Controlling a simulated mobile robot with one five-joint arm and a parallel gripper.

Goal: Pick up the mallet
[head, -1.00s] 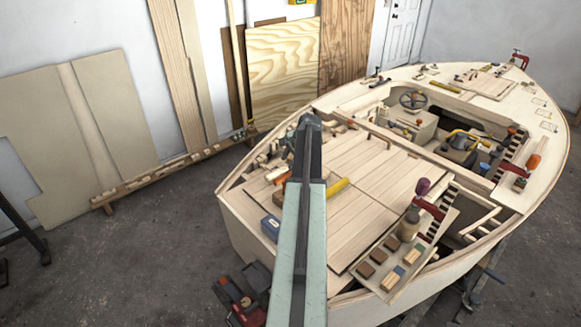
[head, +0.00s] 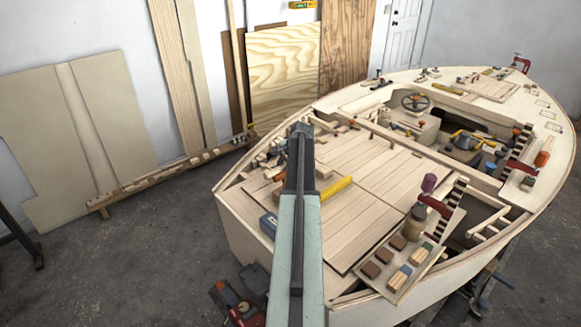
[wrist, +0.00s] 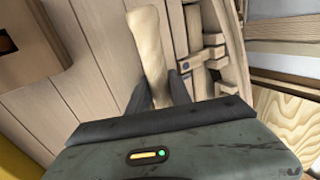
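In the wrist view a pale wooden piece, which looks like the mallet's handle (wrist: 152,45), runs between the two dark fingers of my gripper (wrist: 163,78). The fingers flank it closely on both sides and appear shut on it. Its flared end points away from me, and its near end is hidden behind the gripper body. I cannot make out a mallet head. In the head view my own arm hides the gripper's fingers and the mallet.
The planked deck (head: 350,208) of the plywood hull lies below. A plywood sheet (head: 284,75) leans on the wall behind.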

